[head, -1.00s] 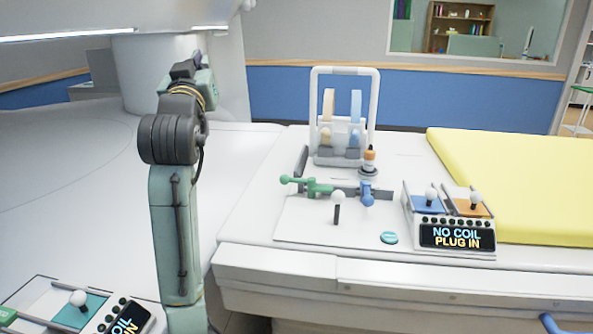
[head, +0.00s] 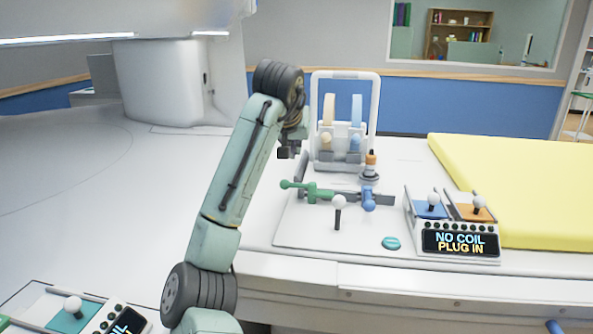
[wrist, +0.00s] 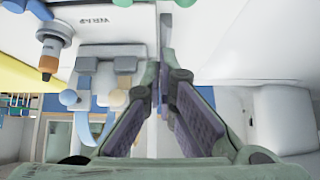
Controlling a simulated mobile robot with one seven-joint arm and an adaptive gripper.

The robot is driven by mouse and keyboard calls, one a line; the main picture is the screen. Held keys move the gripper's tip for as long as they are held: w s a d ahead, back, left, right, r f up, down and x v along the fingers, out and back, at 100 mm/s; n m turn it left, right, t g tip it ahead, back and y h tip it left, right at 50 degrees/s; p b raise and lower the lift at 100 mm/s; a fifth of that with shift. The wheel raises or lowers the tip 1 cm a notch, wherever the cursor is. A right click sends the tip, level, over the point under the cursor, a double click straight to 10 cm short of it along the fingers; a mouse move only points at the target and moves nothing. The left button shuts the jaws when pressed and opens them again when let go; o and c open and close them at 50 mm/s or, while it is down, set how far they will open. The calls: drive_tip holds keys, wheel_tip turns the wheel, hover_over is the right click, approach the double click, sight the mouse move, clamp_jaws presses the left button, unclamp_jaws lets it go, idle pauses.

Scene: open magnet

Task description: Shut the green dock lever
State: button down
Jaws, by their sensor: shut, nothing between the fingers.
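The green dock lever (head: 312,192) lies on the white dock panel (head: 300,228), with its round knob end pointing left. A blue lever (head: 368,199) sits to its right on the same grey bar. My gripper (head: 288,153) hangs above and behind the green lever's left end, apart from it, in front of the left side of the white frame. In the wrist view my gripper's fingers (wrist: 165,85) converge and are shut with nothing between them. A small green piece at that view's top edge may be the lever; most of it is out of frame.
A white-knobbed stick (head: 338,205) stands just in front of the levers. An orange-tipped plug (head: 370,163) stands behind the blue lever. The white frame (head: 375,105) holds cream and blue paddles. A control box (head: 460,243) reads "NO COIL PLUG IN". A yellow pad (head: 530,190) lies right.

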drive_tip(key=p+x, duration=0.2)
drive_tip(key=x, duration=0.7)
drive_tip(key=shift+w+f+p, duration=0.15)
drive_tip(key=shift+w+p, duration=0.05)
drive_tip(key=shift+p, duration=0.15)
drive_tip(key=shift+s+a+f, duration=0.1)
drive_tip(key=shift+s+f, duration=0.1)
drive_tip(key=shift+f, duration=0.05)
drive_tip(key=shift+s+a+f, duration=0.1)
drive_tip(key=shift+s, duration=0.95)
drive_tip(key=shift+s+f+p, duration=0.2)
drive_tip(key=shift+s+p, duration=0.15)
drive_tip(key=shift+s, duration=0.25)
